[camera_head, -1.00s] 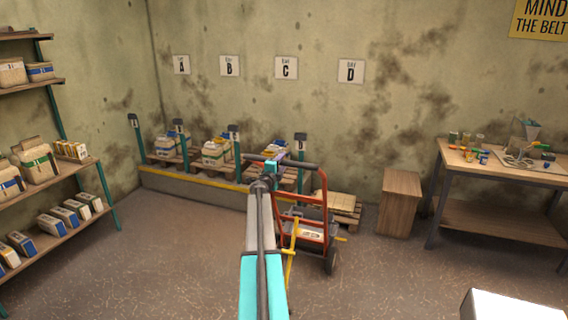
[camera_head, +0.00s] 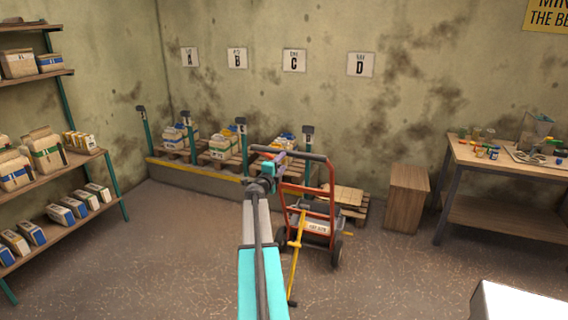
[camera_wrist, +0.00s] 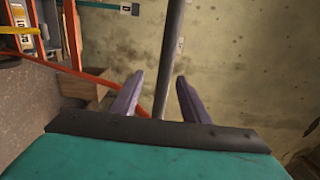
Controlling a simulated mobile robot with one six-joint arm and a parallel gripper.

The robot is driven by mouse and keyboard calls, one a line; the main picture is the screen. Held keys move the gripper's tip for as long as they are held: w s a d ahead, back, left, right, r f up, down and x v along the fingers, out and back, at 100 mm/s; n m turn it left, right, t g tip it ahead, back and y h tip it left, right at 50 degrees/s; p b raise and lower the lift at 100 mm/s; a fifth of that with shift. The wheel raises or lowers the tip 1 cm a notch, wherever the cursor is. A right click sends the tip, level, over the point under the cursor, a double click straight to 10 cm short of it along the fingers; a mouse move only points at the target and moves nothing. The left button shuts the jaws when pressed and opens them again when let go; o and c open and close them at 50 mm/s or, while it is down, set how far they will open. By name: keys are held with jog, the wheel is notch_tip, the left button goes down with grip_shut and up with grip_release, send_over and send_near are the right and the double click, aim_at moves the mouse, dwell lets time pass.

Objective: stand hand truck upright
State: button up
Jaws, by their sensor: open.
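The hand truck (camera_head: 333,205) has a red frame, a dark top handle bar and dark wheels. It stands on the floor in the middle of the head view, its frame close to upright, though its exact tilt is hard to tell. My gripper (camera_head: 277,163) is at the left part of the handle. In the wrist view, the two purple fingers of my gripper (camera_wrist: 158,92) are apart. The dark handle bar (camera_wrist: 174,50) shows between them, not clamped. The red frame also shows at the left there. My arm hides part of the truck's left side.
A yellow bar with a foot (camera_head: 294,268) stands in front of the truck. Behind are a low pallet (camera_head: 350,197) and sack-loaded pallets. A wooden box (camera_head: 407,198) and workbench (camera_head: 505,180) are right, shelves (camera_head: 75,165) left. Front floor is mostly clear.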

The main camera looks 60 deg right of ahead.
jog(key=shift+a, duration=0.5)
jog(key=shift+s, duration=0.1)
